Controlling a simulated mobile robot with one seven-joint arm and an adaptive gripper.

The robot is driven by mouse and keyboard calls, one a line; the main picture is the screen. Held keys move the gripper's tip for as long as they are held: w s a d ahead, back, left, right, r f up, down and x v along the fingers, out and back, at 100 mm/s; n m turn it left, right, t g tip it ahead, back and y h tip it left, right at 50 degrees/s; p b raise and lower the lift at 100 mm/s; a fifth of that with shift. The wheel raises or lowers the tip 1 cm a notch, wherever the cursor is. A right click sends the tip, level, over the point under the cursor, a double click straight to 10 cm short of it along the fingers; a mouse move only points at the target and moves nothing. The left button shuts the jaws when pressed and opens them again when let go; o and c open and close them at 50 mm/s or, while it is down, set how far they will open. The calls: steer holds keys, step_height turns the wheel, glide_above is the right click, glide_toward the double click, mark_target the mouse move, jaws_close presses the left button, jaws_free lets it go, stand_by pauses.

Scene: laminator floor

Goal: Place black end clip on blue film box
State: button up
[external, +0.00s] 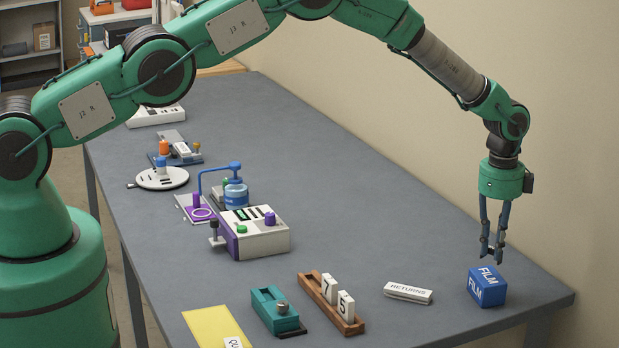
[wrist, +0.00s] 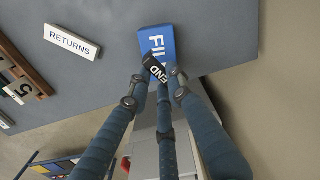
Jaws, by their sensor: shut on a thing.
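The black end clip (wrist: 155,69) is a small dark piece with white "END" lettering, held between my gripper's fingertips in the wrist view. The blue film box (wrist: 156,40) has white "FILM" lettering and lies just beyond the clip in the wrist view. In the external view the blue film box (external: 487,287) stands on the table just below the fingertips. The clip overlaps the box in the wrist view; I cannot tell whether they touch. The clip is hard to make out in the external view.
A white "RETURNS" block (external: 408,292) lies left of the box. A wooden rack (external: 331,305) with number tiles and a teal device (external: 276,311) stand farther left. A white and purple machine (external: 250,238) stands mid-table. The table edge is close to the box's right.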

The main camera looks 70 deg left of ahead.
mark_target(493, 250)
steer(key=shift+f, duration=0.1)
steer(key=shift+f+p, duration=0.35)
steer(key=shift+f, duration=1.3)
steer(key=shift+f, duration=0.15)
steer(key=o, duration=0.8)
steer(key=shift+r+b, duration=0.75)
steer(key=shift+r, duration=5.4)
